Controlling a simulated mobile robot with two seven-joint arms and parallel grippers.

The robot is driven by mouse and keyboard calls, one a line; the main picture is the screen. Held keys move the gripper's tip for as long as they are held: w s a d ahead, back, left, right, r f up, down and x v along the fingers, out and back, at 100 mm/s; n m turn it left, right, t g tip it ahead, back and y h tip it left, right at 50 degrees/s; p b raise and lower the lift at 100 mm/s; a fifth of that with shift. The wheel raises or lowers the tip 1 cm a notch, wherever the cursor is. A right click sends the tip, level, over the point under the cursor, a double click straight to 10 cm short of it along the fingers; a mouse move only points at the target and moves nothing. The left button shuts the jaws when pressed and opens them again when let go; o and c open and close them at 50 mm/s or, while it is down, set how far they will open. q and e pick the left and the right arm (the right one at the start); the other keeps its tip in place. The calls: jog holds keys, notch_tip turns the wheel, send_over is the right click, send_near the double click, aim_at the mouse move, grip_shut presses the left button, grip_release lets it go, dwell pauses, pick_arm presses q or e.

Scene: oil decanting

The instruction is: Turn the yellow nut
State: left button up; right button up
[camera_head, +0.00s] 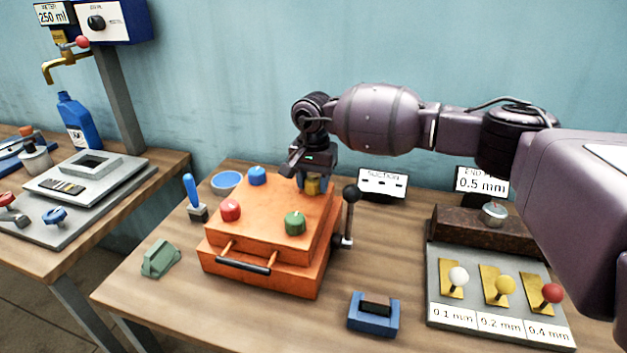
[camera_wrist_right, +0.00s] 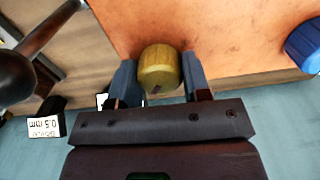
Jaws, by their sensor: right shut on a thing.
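The yellow nut (camera_head: 312,187) stands at the back right corner of the orange box's top (camera_head: 262,215). In the right wrist view the yellow nut (camera_wrist_right: 160,69) sits between the two fingers. My right gripper (camera_head: 311,180) points down over it and is shut on it; it also shows in the right wrist view (camera_wrist_right: 160,80). Red (camera_head: 230,210), blue (camera_head: 257,176) and green (camera_head: 295,223) nuts stand on the other corners. My left gripper is not in view.
A black-knobbed lever (camera_head: 350,194) stands at the box's right side, close to my right gripper. A blue bowl (camera_head: 227,182), a blue-handled tool (camera_head: 193,197), a green block (camera_head: 160,258) and a blue block (camera_head: 373,313) surround the box. A switch panel (camera_head: 437,262) lies right.

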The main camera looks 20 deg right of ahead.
jog(key=m, duration=0.2)
jog(key=shift+r+m, duration=0.15)
jog(key=shift+m, duration=0.25)
jog(key=m+p, duration=0.1)
jog(key=m, duration=0.1)
jog(key=shift+m, duration=0.4)
jog(key=m+p, duration=0.1)
jog(key=m, duration=0.2)
jog(key=shift+m, duration=0.3)
jog(key=shift+m+p, duration=0.3)
jog(key=shift+m, duration=0.6)
jog(key=shift+m+p, duration=0.3)
jog(key=shift+m, duration=1.3)
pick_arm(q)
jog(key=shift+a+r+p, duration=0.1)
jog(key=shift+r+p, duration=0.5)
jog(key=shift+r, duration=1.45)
pick_arm(e)
jog(key=shift+m, duration=1.2)
